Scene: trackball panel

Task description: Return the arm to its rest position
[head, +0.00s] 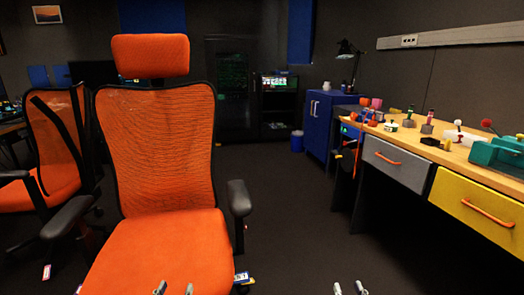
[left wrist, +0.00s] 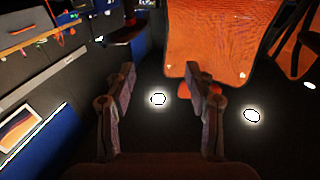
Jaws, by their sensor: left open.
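My left gripper (head: 174,290) shows only its fingertips at the bottom edge of the head view, low in front of the orange chair's seat. The rest of both arms is out of the head view. I see no trackball panel that I can make out.
An orange office chair (head: 157,150) stands close in front at left, with another orange chair (head: 52,150) behind it. A wooden workbench (head: 455,155) with drawers and small objects runs along the right. A blue cabinet (head: 320,125) stands farther back. The floor between is clear.

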